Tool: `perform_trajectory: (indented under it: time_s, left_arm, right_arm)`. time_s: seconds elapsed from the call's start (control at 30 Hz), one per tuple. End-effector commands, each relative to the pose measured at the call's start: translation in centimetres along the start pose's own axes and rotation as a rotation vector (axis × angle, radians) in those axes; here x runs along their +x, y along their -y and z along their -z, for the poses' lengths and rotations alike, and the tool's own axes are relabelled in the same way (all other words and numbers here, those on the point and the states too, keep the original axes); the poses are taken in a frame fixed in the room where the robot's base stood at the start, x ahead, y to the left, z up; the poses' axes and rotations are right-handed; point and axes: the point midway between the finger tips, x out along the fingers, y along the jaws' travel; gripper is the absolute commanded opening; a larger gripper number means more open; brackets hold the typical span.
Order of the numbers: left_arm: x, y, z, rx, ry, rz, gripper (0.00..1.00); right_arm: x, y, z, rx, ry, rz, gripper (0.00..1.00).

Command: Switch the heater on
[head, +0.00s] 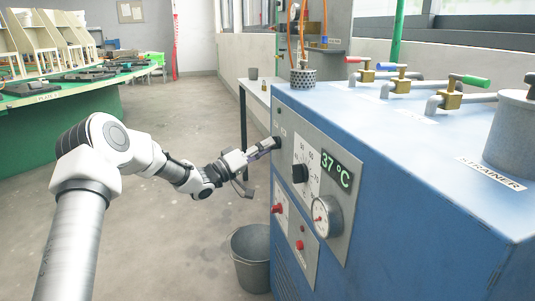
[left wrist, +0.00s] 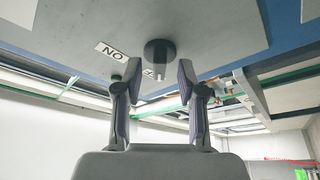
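The heater is a blue cabinet (head: 400,150) with a grey control panel on its front. A green display (head: 336,169) reads 37 °C. My left gripper (head: 270,145) is close to the upper left part of the panel. In the left wrist view the gripper (left wrist: 155,82) is open, its fingers apart. A dark round knob (left wrist: 160,50) on the panel lies between and just beyond the fingertips. Contact cannot be told. A label (left wrist: 111,50) beside it reads ON, upside down. In the head view the fingers partly cover that knob. My right gripper is not in view.
A black dial knob (head: 300,173), a round gauge (head: 326,216) and red lamps or buttons (head: 277,209) are on the panel. A grey bucket (head: 250,258) stands on the floor. Pipes with valves (head: 400,80) run over the top. The floor at left is free.

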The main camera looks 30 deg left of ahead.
Motion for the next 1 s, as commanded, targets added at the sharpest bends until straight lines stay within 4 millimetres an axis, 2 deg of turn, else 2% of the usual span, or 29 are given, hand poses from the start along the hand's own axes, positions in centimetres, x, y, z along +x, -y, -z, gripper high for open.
perform_trajectory:
  time_s: [0.1,0.3,0.33,0.4,0.43,1.0]
  left_arm:
    - [0.85,0.03,-0.12,-0.001,0.001,0.0,0.4]
    - [0.92,-0.03,-0.02,-0.002,0.0,0.0,0.4]
    - [0.92,-0.03,-0.02,-0.002,0.0,0.0,0.33]
    - [0.91,-0.03,-0.02,-0.002,0.0,0.0,0.08]
    - [0.91,-0.03,-0.02,-0.002,0.0,0.0,0.0]
    - [0.9,0.1,-0.03,0.067,0.0,-0.027,0.0]
  right_arm:
    - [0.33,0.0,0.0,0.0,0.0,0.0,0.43]
    - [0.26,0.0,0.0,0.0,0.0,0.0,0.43]
    - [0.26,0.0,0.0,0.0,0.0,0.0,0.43]
    - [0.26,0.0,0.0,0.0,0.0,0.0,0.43]
    - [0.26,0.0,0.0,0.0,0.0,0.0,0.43]
    - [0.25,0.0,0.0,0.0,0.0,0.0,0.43]
